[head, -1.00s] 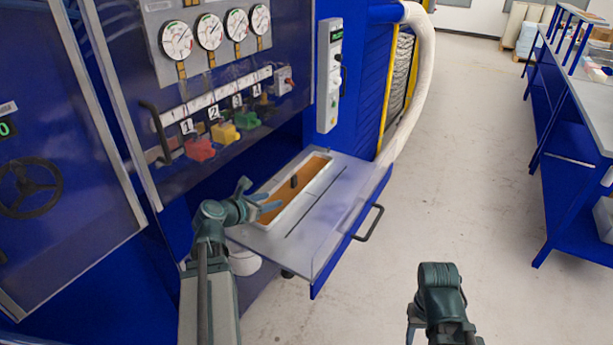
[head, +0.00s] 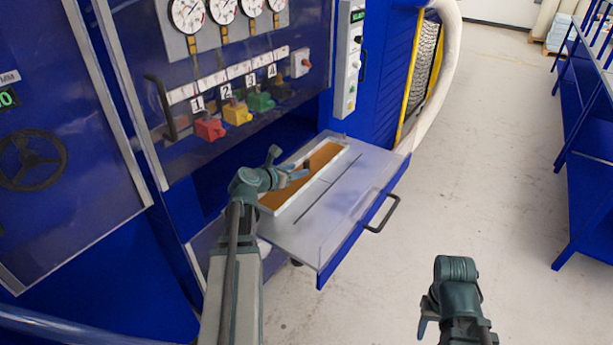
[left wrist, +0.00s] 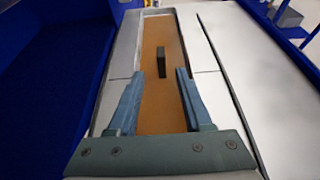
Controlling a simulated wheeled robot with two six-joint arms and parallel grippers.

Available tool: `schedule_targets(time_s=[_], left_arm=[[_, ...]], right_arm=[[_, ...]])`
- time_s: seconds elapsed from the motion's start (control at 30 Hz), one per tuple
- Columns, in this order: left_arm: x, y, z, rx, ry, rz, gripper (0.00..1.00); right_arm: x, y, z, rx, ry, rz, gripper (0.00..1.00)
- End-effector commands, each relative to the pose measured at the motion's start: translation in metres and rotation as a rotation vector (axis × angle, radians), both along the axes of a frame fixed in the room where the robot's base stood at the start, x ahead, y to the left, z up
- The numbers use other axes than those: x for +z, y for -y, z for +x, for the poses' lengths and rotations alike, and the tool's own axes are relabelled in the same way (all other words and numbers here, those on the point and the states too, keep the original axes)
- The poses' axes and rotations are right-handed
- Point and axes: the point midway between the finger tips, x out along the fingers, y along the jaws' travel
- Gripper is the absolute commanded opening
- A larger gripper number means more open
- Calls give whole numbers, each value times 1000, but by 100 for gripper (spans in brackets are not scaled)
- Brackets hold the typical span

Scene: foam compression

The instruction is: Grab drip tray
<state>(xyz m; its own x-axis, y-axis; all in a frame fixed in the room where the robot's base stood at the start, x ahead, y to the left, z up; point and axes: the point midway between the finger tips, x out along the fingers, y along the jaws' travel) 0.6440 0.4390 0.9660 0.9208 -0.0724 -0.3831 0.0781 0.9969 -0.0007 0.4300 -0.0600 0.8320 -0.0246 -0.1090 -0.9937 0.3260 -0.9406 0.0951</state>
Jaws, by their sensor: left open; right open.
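The drip tray (head: 312,182) is a long, narrow tray with a white rim and an orange-brown floor. It sits in the grey pulled-out shelf of the blue machine. It also fills the middle of the left wrist view (left wrist: 160,112), where its small black upright handle (left wrist: 161,62) shows. My left gripper (head: 290,166) is open above the tray. In the left wrist view its fingers (left wrist: 160,75) point along the tray towards the handle, one to each side, with nothing between them. In the head view the arm hides the handle. My right gripper (head: 425,318) is low at the right, partly hidden.
A white hose (head: 445,75) hangs to the right. The floor (head: 490,150) is clear up to a blue bench.

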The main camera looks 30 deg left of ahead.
Motion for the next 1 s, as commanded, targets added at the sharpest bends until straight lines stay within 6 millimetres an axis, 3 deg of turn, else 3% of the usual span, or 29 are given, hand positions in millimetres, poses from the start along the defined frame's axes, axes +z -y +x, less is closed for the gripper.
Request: schedule_targets(time_s=[0.37,0.7,0.93,1.0], left_arm=[[-4,1,12,-1,0,1,50],[-18,6,54,-1,0,1,50],[-17,7,54,0,0,0,50],[-17,7,54,0,0,0,37]], right_arm=[[-4,0,0,0,0,0,50],[-18,0,0,0,0,0,50],[-17,0,0,0,0,0,50],[-17,0,0,0,0,0,50]])
